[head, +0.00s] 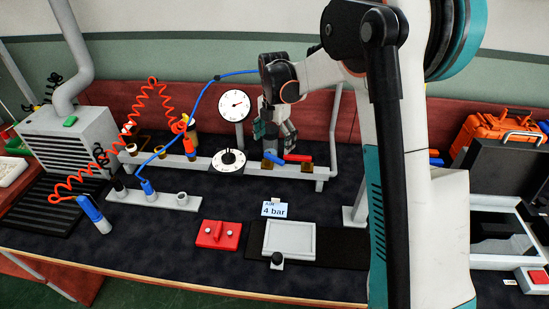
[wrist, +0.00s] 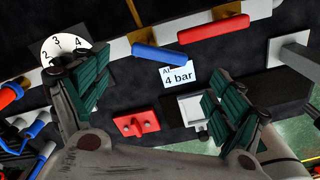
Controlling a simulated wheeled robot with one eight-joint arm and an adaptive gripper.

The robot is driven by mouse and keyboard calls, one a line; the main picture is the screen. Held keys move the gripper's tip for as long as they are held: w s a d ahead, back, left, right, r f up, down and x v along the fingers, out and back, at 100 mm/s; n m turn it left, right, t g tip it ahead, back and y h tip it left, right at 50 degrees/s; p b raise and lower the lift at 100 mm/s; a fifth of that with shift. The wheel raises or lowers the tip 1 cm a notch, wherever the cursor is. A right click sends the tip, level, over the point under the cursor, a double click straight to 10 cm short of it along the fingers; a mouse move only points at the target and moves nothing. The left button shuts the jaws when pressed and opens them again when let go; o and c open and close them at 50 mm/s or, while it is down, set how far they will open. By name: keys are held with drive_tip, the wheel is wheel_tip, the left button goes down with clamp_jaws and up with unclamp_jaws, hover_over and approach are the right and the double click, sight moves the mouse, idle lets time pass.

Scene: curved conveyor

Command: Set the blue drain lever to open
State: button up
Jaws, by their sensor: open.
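The blue lever (head: 275,158) sits on the white pipe rail at the back middle of the bench. In the wrist view the blue lever (wrist: 160,55) lies slightly tilted, roughly along the rail. My gripper (head: 274,139) is above and behind the lever in the head view. In the wrist view my gripper (wrist: 160,84) is open and empty, its green-padded fingers wide apart; the blue lever shows beyond the gap between them. I see no contact with it. The markings of the lever's positions cannot be read.
A red lever (head: 299,158) is close beside the blue one. A numbered dial (head: 229,161) stands left of them and a round gauge (head: 234,104) behind. A "4 bar" card (head: 274,209), a red block (head: 218,235) and a grey tray (head: 290,224) stand in front.

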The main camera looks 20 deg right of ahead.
sight(273, 157)
wheel_tip(273, 157, down, 6)
drive_tip(key=shift+b, duration=0.9)
drive_tip(key=c, duration=1.5)
drive_tip(key=shift+s+a+m, duration=0.1)
drive_tip(key=shift+a+m, duration=0.05)
drive_tip(key=shift+m, duration=0.25)
drive_tip(key=o, duration=1.5)
wheel_tip(273, 157, up, 12)
